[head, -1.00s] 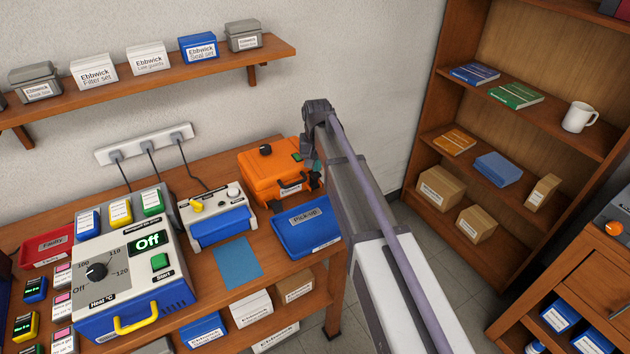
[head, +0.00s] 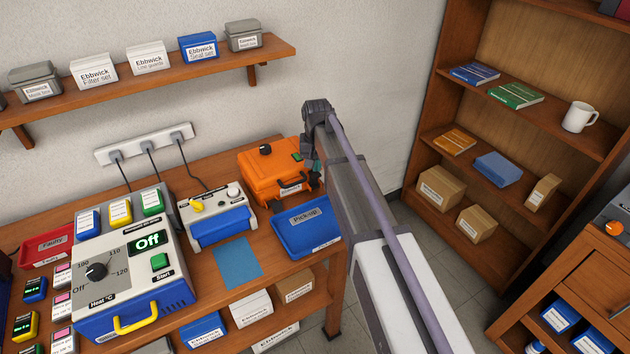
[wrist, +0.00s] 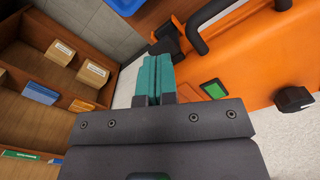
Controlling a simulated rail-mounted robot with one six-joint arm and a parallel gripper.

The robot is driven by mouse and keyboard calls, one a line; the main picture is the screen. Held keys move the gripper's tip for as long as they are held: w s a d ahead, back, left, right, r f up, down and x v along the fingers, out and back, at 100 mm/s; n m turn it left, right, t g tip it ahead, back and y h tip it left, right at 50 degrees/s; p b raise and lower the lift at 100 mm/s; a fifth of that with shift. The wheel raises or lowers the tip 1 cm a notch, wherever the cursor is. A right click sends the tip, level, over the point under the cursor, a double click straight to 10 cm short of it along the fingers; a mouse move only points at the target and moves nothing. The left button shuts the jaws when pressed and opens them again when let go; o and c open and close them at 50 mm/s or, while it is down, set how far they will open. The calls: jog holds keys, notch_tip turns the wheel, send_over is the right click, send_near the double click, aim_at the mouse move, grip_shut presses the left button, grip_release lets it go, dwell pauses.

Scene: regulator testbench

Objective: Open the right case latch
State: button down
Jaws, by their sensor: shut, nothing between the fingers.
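The orange case (head: 268,177) stands at the back right of the workbench, with a black handle (head: 291,181) on its front. In the wrist view the case (wrist: 250,50) fills the upper right, with the handle (wrist: 198,38) at its edge. A black latch-like part (wrist: 166,42) sits at the case's edge, just beyond my fingertips. My gripper (wrist: 153,62) has teal fingers, which are together and empty. Its tips are close to this black part; I cannot tell whether they touch it. In the head view my arm largely hides the gripper and the case's right end.
A blue Pick-up tray (head: 305,226) lies in front of the case. A grey-and-blue device (head: 217,213) stands to its left. The wall is close behind. A bookcase (head: 430,165) stands to the right, with bare floor between it and the bench.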

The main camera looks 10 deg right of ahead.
aim_at(320, 175)
jog(key=shift+f+b, duration=1.05)
jog(key=shift+f, duration=0.1)
jog(key=shift+s, duration=0.1)
jog(key=shift+s+d+f+b, duration=0.15)
jog(key=shift+s+b, duration=0.2)
jog(key=shift+s, duration=0.1)
jog(key=shift+s+d+f+b, duration=0.15)
jog(key=shift+s+b, duration=0.2)
jog(key=shift+s, duration=0.1)
jog(key=shift+s+d+f+b, duration=0.3)
jog(key=shift+s+f+b, duration=0.45)
jog(key=shift+s+b, duration=0.15)
jog(key=shift+s+d+f+p, duration=0.15)
jog(key=shift+s+d, duration=0.15)
jog(key=shift+s, duration=0.4)
jog(key=shift+s+d+f+p, duration=0.15)
jog(key=shift+s+d, duration=0.1)
jog(key=shift+s, duration=0.4)
jog(key=shift+s+d+r, duration=0.15)
jog(key=shift+s+d, duration=0.05)
jog(key=shift+s, duration=0.2)
notch_tip(320, 175, up, 9)
jog(key=p, duration=0.9)
